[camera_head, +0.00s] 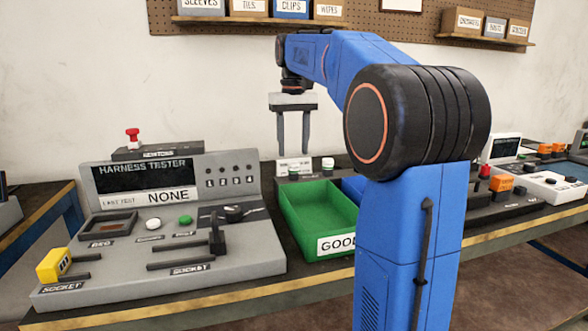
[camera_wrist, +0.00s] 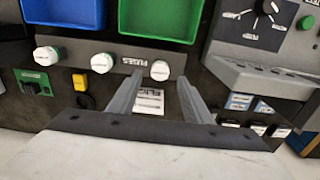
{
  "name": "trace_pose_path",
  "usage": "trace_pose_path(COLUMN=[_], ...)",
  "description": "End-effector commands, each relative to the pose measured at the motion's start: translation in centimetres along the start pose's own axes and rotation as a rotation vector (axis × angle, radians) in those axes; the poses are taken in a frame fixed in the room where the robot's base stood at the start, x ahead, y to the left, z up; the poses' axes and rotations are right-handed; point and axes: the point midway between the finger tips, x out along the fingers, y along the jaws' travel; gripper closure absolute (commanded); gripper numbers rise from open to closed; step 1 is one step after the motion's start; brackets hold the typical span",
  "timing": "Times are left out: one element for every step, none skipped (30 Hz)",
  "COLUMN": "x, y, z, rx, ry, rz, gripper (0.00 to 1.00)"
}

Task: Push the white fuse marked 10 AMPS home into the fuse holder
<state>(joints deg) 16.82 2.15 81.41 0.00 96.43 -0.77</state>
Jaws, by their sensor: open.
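Three white round-topped fuses stand in a row on a dark strip marked FUSES (camera_wrist: 130,60) in the wrist view: left (camera_wrist: 47,55), middle (camera_wrist: 103,62) and right (camera_wrist: 160,70). No amp marking is legible, so I cannot tell which is the 10 AMPS one. My gripper (camera_wrist: 160,78) is open and empty, its fingertips either side of the right fuse in the picture. In the head view my gripper (camera_head: 293,150) points down above the strip, and one white fuse (camera_head: 328,163) shows to its right. How deep the fuses sit is unclear.
A green bin marked GOOD (camera_head: 338,246) stands in front of the strip, with a blue bin (camera_wrist: 160,20) beside it. The grey harness tester (camera_head: 215,262) is at left. A white card (camera_wrist: 150,100) lies between my fingers in the wrist view. A yellow piece (camera_wrist: 82,85) is nearby.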

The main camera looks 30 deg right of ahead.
Motion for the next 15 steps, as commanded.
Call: trace_pose_path(x=[0.7, 1.0, 1.5, 1.8, 2.2, 2.6, 2.9, 3.1, 3.5, 3.7, 3.9, 4.1, 4.3, 4.4, 4.6], y=[0.0, 0.0, 0.0, 0.0, 0.0, 0.0, 0.0, 0.0, 0.0, 0.0, 0.0, 0.0, 0.0, 0.0, 0.0], z=[0.1, 0.1, 0.1, 0.1, 0.1, 0.1, 0.1, 0.1, 0.1, 0.1, 0.0, 0.0, 0.0, 0.1, 0.1], rx=[0.000, 0.000, 0.000, 0.000, 0.000, 0.000, 0.000, 0.000, 0.000, 0.000, 0.000, 0.000, 0.000, 0.000, 0.000], ry=[-0.003, -0.002, -0.001, -0.002, -0.003, -0.002, -0.001, -0.002, -0.002, -0.002, -0.001, 0.000, 0.000, -0.001, -0.001], rz=[0.000, 0.000, 0.000, 0.000, 0.000, 0.000, 0.000, 0.000, 0.000, 0.000, 0.000, 0.000, 0.000, 0.000, 0.000], gripper=[0.55, 0.55, 0.55, 0.55, 0.55, 0.55, 0.55, 0.55, 0.55, 0.55, 0.55, 0.55, 0.55, 0.55, 0.55])
